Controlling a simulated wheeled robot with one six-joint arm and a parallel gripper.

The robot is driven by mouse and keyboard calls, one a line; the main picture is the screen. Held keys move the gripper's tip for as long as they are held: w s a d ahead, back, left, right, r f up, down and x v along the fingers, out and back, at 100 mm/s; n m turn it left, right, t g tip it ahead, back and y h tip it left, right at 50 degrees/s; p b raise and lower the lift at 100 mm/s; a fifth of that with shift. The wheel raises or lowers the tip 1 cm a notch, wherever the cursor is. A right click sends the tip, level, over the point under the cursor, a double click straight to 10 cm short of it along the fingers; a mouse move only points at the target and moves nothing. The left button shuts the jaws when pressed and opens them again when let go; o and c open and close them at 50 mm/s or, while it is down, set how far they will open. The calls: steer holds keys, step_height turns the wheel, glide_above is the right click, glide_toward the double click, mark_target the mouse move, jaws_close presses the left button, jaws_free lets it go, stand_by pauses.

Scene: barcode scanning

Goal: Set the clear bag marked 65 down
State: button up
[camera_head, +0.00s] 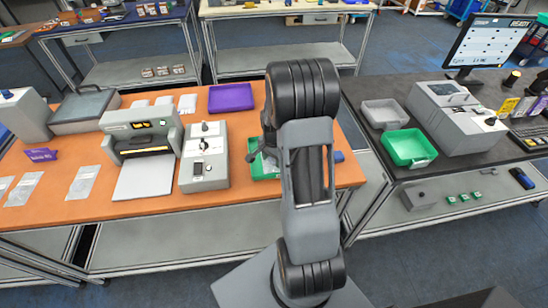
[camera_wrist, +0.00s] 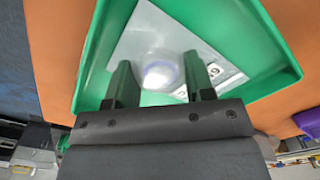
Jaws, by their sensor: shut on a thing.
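The clear bag (camera_wrist: 165,40) is in the wrist view, a whitish see-through packet with a rounded pale item inside. Part of a dark printed mark shows by the right finger; I cannot read the whole number. My gripper (camera_wrist: 160,76) is shut on the bag, one finger on each side of the rounded item. The bag is over or inside a green tray (camera_wrist: 268,45); I cannot tell whether it touches the floor. In the head view, my gripper (camera_head: 258,153) is low at the green tray (camera_head: 263,174) on the orange table, and my arm hides most of it.
Left of the tray stand a grey device (camera_head: 204,165) and a printer-like machine (camera_head: 140,140). A purple tray (camera_head: 231,97) lies behind. Several flat bags lie at the table's left. A second green tray (camera_head: 409,148) is on the dark table at right.

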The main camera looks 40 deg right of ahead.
steer(key=shift+f, duration=0.15)
steer(key=o, duration=1)
step_height(320, 180, up, 11)
steer(key=b, duration=0.1)
steer(key=shift+s+a+r+n+t, duration=0.75)
steer(key=shift+s+a+r+n, duration=0.85)
steer(key=shift+s+a+n, duration=0.9)
steer(key=shift+s+a+r+n+t, duration=0.8)
steer(key=shift+s+a+r+n, duration=0.75)
steer(key=shift+a+n, duration=1.1)
steer(key=shift+s+a+r+n+t, duration=0.75)
steer(key=shift+s+a+r+n, duration=1.05)
steer(key=shift+a, duration=1.4)
